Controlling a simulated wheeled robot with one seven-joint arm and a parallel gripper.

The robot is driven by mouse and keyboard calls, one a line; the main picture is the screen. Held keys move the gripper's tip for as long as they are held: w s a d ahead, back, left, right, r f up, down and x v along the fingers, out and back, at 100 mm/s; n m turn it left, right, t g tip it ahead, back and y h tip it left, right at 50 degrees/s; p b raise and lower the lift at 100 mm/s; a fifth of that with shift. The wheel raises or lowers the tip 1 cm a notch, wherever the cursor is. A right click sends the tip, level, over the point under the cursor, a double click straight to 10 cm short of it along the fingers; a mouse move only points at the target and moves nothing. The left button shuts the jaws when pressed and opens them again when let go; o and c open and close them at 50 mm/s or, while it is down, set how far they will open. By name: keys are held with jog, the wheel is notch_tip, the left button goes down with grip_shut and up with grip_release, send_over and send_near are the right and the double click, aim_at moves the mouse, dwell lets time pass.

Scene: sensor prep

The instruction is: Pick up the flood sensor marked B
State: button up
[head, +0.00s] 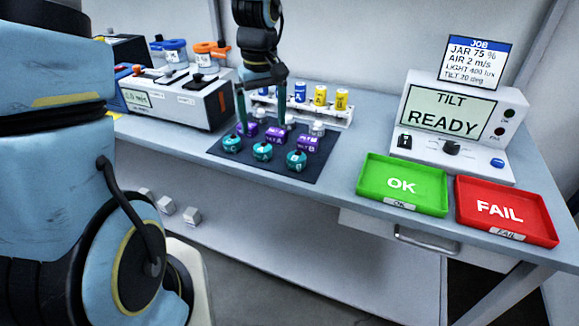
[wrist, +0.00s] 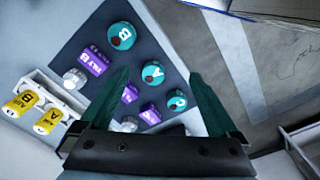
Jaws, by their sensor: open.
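The teal round sensor marked B (wrist: 121,36) lies on the dark mat (wrist: 72,42), at the top of the wrist view. In the head view it is the right-hand teal sensor (head: 296,160) of the front row. Similar teal sensors, one marked A (wrist: 152,73) and another (wrist: 176,102) with a hard-to-read letter, lie in line with it. My gripper (head: 265,120) is open and empty, pointing down over the mat, left of and behind B in the head view. In the wrist view the A sensor shows between my fingers (wrist: 160,76); B is beyond the fingertips.
Purple sensors (head: 275,134) and white-grey ones (head: 317,128) stand behind the teal row. A white rack (head: 335,117) with blue and yellow jars is behind the mat. The green OK tray (head: 402,184), red FAIL tray (head: 506,210) and tilt tester (head: 456,120) are right.

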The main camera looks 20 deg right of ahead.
jog(key=n, duration=0.1)
send_over(296, 155)
jog(key=f, duration=0.5)
jog(key=s+f, duration=0.1)
jog(key=shift+a+f+p, duration=0.2)
jog(key=shift+f+p, duration=0.1)
jog(key=shift+f, duration=0.05)
jog(key=shift+w+d+f+p, duration=0.15)
jog(key=shift+f+p, duration=0.25)
jog(key=shift+f, duration=0.5)
jog(key=shift+w+f+p, duration=0.2)
jog(key=shift+f+p, duration=0.15)
jog(key=shift+f, duration=0.6)
jog(key=shift+w+d+f+p, duration=0.15)
jog(key=shift+f+p, duration=0.25)
jog(key=shift+f, duration=0.5)
jog(key=shift+a, duration=0.1)
jog(key=c, duration=1.5)
